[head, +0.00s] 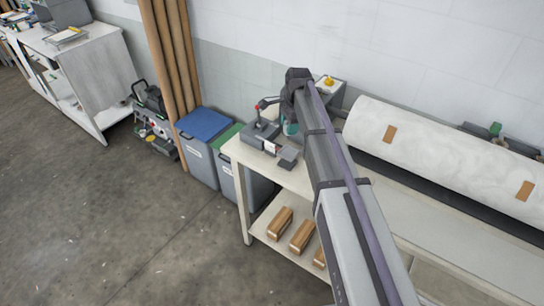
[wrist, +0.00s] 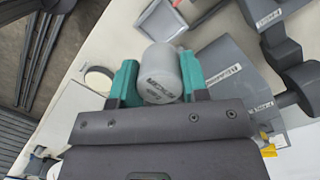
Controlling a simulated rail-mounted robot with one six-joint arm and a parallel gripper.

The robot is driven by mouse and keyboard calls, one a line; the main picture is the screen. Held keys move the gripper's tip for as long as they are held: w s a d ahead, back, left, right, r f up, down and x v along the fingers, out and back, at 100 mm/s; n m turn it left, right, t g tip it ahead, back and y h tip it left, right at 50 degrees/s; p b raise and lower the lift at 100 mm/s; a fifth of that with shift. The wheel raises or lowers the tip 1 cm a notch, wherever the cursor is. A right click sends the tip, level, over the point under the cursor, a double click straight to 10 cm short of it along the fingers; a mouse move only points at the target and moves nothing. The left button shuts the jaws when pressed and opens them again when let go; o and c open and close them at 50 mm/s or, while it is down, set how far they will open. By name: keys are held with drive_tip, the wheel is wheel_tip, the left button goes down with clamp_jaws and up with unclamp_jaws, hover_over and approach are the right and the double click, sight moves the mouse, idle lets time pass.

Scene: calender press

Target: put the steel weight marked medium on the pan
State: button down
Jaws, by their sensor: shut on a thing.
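My gripper (wrist: 160,82) has teal fingers shut on a light grey steel cylinder (wrist: 162,72). Dark lettering runs across the cylinder's side, but it is too small to read for sure. In the head view my gripper (head: 290,128) shows as a bit of teal over the left end of the bench, largely hidden by my arm. A shallow grey square tray (wrist: 142,33), which may be the pan, lies beyond the held cylinder in the wrist view. The cylinder appears apart from it.
A grey device with a red-knobbed lever (head: 258,133) stands on the bench (head: 232,152). Grey labelled parts (wrist: 222,68) lie right of my gripper. A round white-faced item (wrist: 98,80) is at left. A large white roll (head: 450,150) lies to the right.

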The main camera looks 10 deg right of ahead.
sight(287, 153)
wheel_tip(287, 153, down, 11)
drive_tip(key=b, duration=1)
drive_tip(key=shift+d+r, duration=0.1)
drive_tip(key=shift+r, duration=0.4)
drive_tip(key=shift+s+f, duration=0.1)
drive_tip(key=shift+f, duration=0.1)
drive_tip(key=c, duration=0.6)
unclamp_jaws()
drive_tip(key=shift+r, duration=0.1)
drive_tip(key=r+p, duration=0.4)
drive_tip(key=d+r+p, duration=0.1)
drive_tip(key=r+p, duration=0.7)
drive_tip(key=shift+d+r, duration=0.2)
drive_tip(key=shift+r, duration=0.05)
drive_tip(key=shift+f, duration=0.1)
